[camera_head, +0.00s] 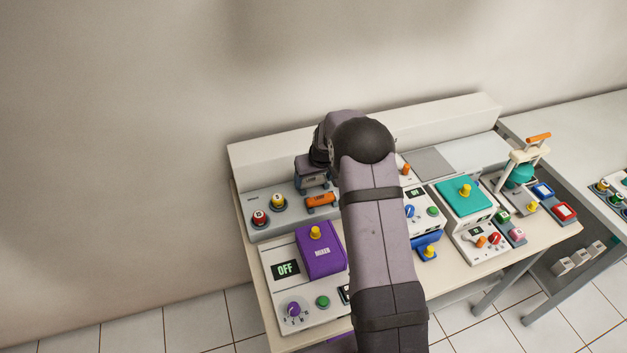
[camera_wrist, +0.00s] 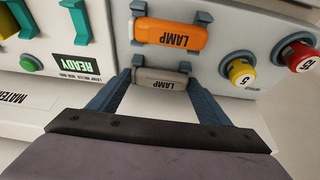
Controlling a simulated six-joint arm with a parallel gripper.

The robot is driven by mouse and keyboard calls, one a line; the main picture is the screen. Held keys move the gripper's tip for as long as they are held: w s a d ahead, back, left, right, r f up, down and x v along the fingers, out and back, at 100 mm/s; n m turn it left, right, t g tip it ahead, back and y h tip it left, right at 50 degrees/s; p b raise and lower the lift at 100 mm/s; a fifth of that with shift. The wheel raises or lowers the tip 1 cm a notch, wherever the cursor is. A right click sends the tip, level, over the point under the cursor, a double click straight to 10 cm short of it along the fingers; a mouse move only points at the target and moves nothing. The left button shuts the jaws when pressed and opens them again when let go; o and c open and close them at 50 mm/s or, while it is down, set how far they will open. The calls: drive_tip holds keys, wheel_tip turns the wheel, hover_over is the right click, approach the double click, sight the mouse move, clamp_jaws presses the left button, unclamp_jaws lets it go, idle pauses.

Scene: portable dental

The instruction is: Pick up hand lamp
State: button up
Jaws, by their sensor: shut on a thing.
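A grey block labelled LAMP (camera_wrist: 160,78) lies between the two blue fingers of my gripper (camera_wrist: 160,82) in the wrist view, and my gripper is shut on it. In the head view, my gripper (camera_head: 313,186) is at the back left of the table, over the grey panel. An orange block labelled LAMP (camera_wrist: 170,35) is beside the grey one, just beyond the fingertips, on the panel. The orange lamp also shows in the head view (camera_head: 320,200), just in front of my gripper.
Yellow (camera_head: 278,201) and red (camera_head: 260,217) knobs stand on the panel left of my gripper. A purple mixer (camera_head: 320,250) is in front. A teal-topped unit (camera_head: 465,198) is to the right. My arm hides the middle of the table. A low white back wall (camera_head: 270,155) runs behind.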

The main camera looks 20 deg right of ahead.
sight(314, 181)
wheel_tip(314, 181, up, 10)
drive_tip(key=b, duration=0.3)
drive_tip(key=s+d+f+p, duration=0.1)
drive_tip(key=s+d+p, duration=0.4)
drive_tip(key=d, duration=0.9)
drive_tip(key=shift+s+d+f, duration=0.2)
drive_tip(key=shift+s+d, duration=0.05)
drive_tip(key=shift+s, duration=0.85)
drive_tip(key=shift+f, duration=0.15)
